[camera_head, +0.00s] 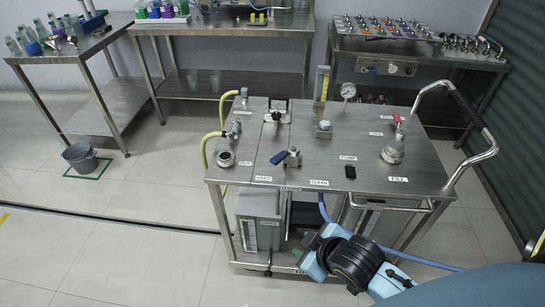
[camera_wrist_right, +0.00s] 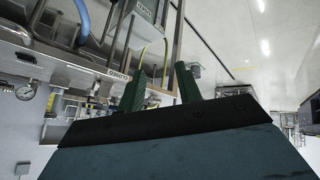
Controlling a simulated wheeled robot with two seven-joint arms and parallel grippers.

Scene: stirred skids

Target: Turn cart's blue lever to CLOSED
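The steel cart (camera_head: 345,140) stands in the middle of the head view. A short blue lever (camera_head: 279,157) sits on its top toward the front left, beside a small metal fitting (camera_head: 293,158), and points left. Small labels lie on the front of the top; I cannot read a CLOSED mark by the lever. My right arm comes in from the lower right, its hand low at the cart's front, below the top and apart from the lever. In the right wrist view my right gripper (camera_wrist_right: 160,85) has two dark green fingers standing apart, with nothing between them. My left gripper is not in view.
The cart top also holds a red-handled valve (camera_head: 397,122), a gauge (camera_head: 348,91) and a black block (camera_head: 350,172). A push handle (camera_head: 470,110) rises at its right. A blue hose (camera_head: 425,262) runs across the floor. The floor left of the cart is mostly free.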

